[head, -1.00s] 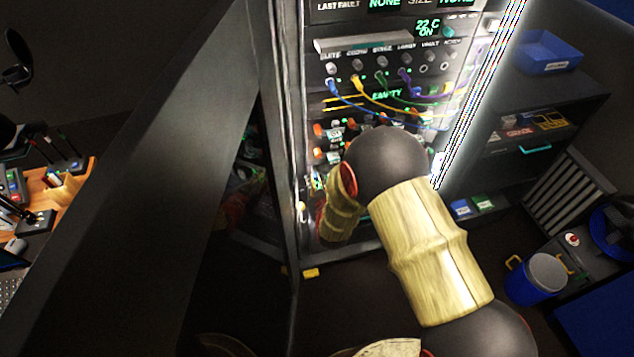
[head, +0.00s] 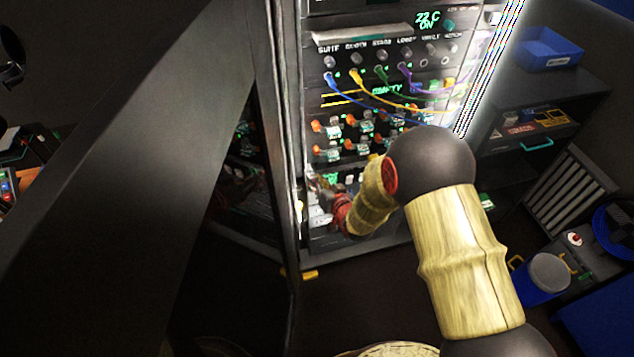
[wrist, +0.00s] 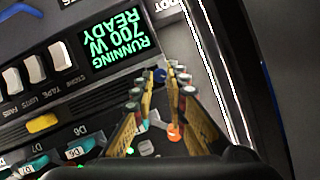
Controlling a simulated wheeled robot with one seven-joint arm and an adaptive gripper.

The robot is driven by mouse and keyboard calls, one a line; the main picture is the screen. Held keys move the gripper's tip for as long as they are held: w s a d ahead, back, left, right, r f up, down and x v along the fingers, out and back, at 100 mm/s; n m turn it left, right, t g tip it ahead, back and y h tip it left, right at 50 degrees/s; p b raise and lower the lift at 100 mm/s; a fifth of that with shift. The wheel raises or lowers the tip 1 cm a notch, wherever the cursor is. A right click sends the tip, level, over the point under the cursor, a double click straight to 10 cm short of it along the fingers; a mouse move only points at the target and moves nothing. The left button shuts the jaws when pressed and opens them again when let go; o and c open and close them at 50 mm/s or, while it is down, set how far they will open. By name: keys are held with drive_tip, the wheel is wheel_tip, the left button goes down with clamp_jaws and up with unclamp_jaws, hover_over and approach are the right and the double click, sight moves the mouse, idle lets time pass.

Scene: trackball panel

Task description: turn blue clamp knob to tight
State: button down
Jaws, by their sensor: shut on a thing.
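The blue clamp knob (wrist: 160,75) shows small in the wrist view, at the far end of my gripper between its two fingertips. My gripper (wrist: 165,79) is shut on the knob, with one finger on each side of it. The fingers cover part of the knob, and I cannot tell its turn position. In the head view my gripper (head: 322,190) is at the lower left of the lit rack panel (head: 375,72). The knob cannot be made out there.
In the head view, cables (head: 375,95) hang above my arm.

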drive_tip(key=shift+f+m+t+y+b, duration=0.45)
drive_tip(key=shift+m+t+b, duration=0.7)
drive_tip(key=shift+m, duration=3.65)
drive_tip(key=shift+f+m+t+y+b, duration=0.55)
drive_tip(key=shift+m+t, duration=0.95)
drive_tip(key=shift+m, duration=3.3)
drive_tip(key=shift+f+m+t+y+b, duration=0.35)
drive_tip(key=shift+m+t+b, duration=0.85)
drive_tip(key=shift+m, duration=3.6)
drive_tip(key=shift+t, duration=0.25)
drive_tip(key=c, duration=1.8)
unclamp_jaws()
drive_tip(key=shift+r, duration=0.1)
drive_tip(key=shift+o, duration=0.2)
